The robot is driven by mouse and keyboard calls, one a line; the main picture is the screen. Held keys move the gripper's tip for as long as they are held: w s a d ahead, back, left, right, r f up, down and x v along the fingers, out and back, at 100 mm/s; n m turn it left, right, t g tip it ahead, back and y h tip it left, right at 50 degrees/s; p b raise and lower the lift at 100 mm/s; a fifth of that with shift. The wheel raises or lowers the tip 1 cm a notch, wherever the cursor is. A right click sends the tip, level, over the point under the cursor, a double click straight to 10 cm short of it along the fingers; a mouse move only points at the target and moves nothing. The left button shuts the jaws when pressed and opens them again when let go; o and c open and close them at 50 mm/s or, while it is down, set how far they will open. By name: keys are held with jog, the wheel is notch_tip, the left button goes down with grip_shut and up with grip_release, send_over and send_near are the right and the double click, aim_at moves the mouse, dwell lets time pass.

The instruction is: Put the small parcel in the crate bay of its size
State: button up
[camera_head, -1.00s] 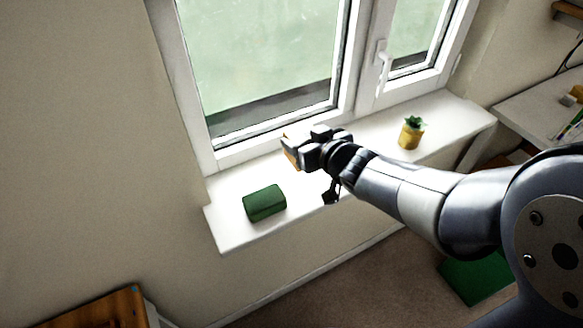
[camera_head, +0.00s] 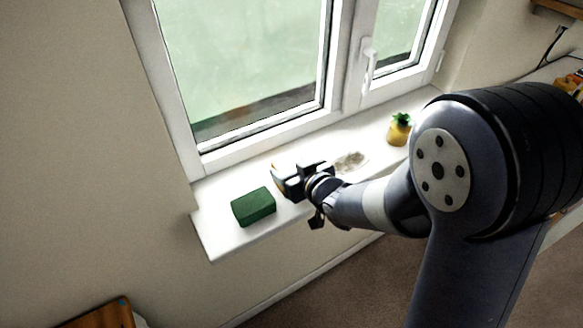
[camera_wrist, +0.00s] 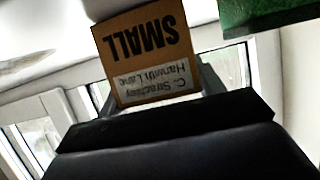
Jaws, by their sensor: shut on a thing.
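The small parcel (camera_wrist: 148,55) is an orange-brown box with a white address label, and it reads "SMALL" upside down in the wrist view. My gripper (camera_wrist: 165,118) is shut on it. In the head view my gripper (camera_head: 291,181) is over the windowsill, just right of a green block, and only an orange edge of the parcel (camera_head: 276,173) shows beyond the jaws. I cannot make out a crate with bays in either view.
The green block (camera_head: 254,207) lies on the white windowsill (camera_head: 222,240); a green thing (camera_wrist: 265,12) shows at the wrist view's top. A brown wooden surface (camera_head: 100,315) is at bottom left.

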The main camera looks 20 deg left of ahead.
jog(key=shift+f, duration=0.15)
jog(key=o, duration=1.1)
jog(key=shift+o, duration=0.2)
